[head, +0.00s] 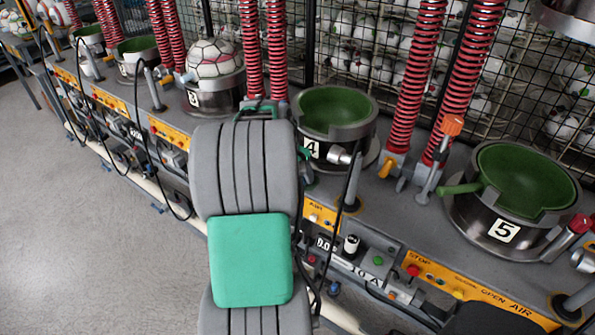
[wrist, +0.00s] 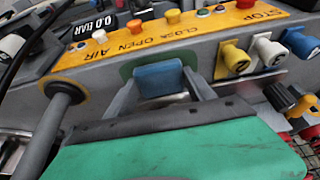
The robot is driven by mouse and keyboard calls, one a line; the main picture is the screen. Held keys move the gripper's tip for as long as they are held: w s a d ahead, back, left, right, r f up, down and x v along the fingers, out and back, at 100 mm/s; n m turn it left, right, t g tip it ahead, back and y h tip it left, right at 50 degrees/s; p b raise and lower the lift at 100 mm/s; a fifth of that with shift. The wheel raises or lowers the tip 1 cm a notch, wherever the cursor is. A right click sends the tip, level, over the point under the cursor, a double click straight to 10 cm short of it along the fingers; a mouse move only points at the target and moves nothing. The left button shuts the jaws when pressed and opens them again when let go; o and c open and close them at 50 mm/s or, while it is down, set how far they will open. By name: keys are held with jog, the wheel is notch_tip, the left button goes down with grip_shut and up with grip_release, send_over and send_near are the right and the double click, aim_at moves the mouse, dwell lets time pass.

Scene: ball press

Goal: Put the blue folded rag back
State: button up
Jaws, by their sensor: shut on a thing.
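The blue folded rag (wrist: 158,80) shows in the wrist view as a small blue block between the two grey fingers. My gripper (wrist: 161,88) is shut on it. The rag is in front of a grey press face, just below the orange label strip. A green edge shows behind and beside the rag; I cannot tell what it belongs to, or whether the rag touches the face. In the head view my arm hides the rag and the fingers.
The orange strip (wrist: 150,38) carries several buttons. Yellow, white and blue knobs (wrist: 268,50) stand close right of the rag, and a dark rod with a round collar is at left. The head view shows press 4 (head: 336,112) and press 5 (head: 518,190) with green bowls.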

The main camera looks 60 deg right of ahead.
jog(key=o, duration=1.2)
jog(key=shift+f, duration=0.1)
jog(key=shift+r, duration=0.4)
jog(key=s+v, duration=0.1)
jog(key=v, duration=1.1)
jog(key=w+a+f+n+t, duration=0.1)
jog(key=w+a+n+t, duration=0.1)
jog(key=w+a+n, duration=0.8)
jog(key=a+f+n+y, duration=0.1)
jog(key=a+f+n, duration=0.1)
jog(key=a, duration=0.9)
jog(key=a+f+n+t+y, duration=0.1)
jog(key=a+n, duration=0.3)
jog(key=a, duration=0.7)
jog(key=a+f+n+t+y, duration=0.1)
jog(key=a+f+n+y, duration=0.1)
jog(key=a, duration=1)
jog(key=shift+a+f+n+b, duration=0.1)
jog(key=shift+f+n+b, duration=0.4)
jog(key=shift+n, duration=0.6)
jog(key=shift+f, duration=0.1)
